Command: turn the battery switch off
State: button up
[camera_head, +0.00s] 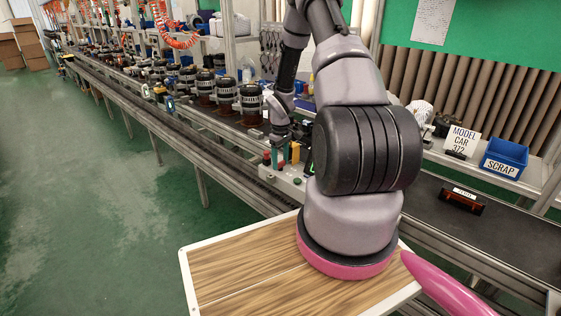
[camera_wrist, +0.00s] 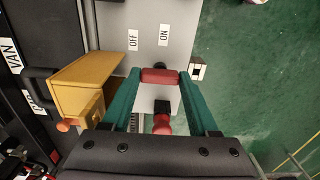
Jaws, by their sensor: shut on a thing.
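The battery switch has a red handle (camera_wrist: 160,76) on a pale panel (camera_wrist: 148,14) in the wrist view. The OFF label (camera_wrist: 133,40) is above and left of the handle, and the ON label (camera_wrist: 163,35) is straight above it. My gripper (camera_wrist: 160,78) has its two green fingers shut on the red handle, one fingertip at each end. In the head view my gripper (camera_head: 281,156) is down at the panel beside the line, and the handle there is too small to make out clearly.
A yellow box (camera_wrist: 85,84) stands close left of my fingers. A red knob with a black collar (camera_wrist: 162,123) sits between the fingers, nearer the palm. Several alternators (camera_head: 226,92) stand along the conveyor. A blue SCRAP bin (camera_head: 505,158) is at right. Green floor lies left.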

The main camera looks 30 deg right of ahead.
jog(key=o, duration=1.4)
